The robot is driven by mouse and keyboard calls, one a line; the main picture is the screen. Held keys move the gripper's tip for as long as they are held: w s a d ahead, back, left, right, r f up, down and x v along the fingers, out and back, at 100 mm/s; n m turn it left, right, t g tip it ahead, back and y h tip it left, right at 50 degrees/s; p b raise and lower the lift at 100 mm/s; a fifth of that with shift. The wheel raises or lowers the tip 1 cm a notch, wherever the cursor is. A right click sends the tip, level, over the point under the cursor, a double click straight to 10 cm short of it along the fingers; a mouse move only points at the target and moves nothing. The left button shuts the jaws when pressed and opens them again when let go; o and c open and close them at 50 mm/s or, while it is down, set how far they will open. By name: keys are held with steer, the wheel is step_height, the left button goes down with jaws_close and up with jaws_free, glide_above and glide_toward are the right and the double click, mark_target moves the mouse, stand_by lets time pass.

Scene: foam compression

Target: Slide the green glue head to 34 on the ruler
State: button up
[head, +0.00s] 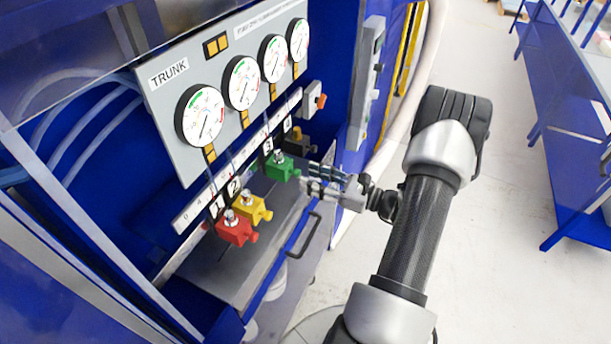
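The green glue head (284,168) sits on the grey machine ledge under the gauge panel, between the yellow head (252,208) and a dark head (298,141) farther back. The pale ruler (190,215) runs along the panel's lower edge behind the heads. Its small numbers are mostly too fine to read, and numbered tags cover parts of it. My gripper (306,180) comes in from the right, with its tips close to the green head's front side. I cannot tell whether they touch it or whether the fingers are apart.
A red head (236,230) stands at the near end of the row. A black handle (303,236) sticks out of the ledge front. A blue post with a grey box (368,85) stands behind my arm. Open floor (490,260) lies to the right.

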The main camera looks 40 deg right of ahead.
steer(key=shift+x, duration=1.4)
steer(key=shift+c, duration=0.3)
jaws_close()
steer(key=shift+d, duration=0.15)
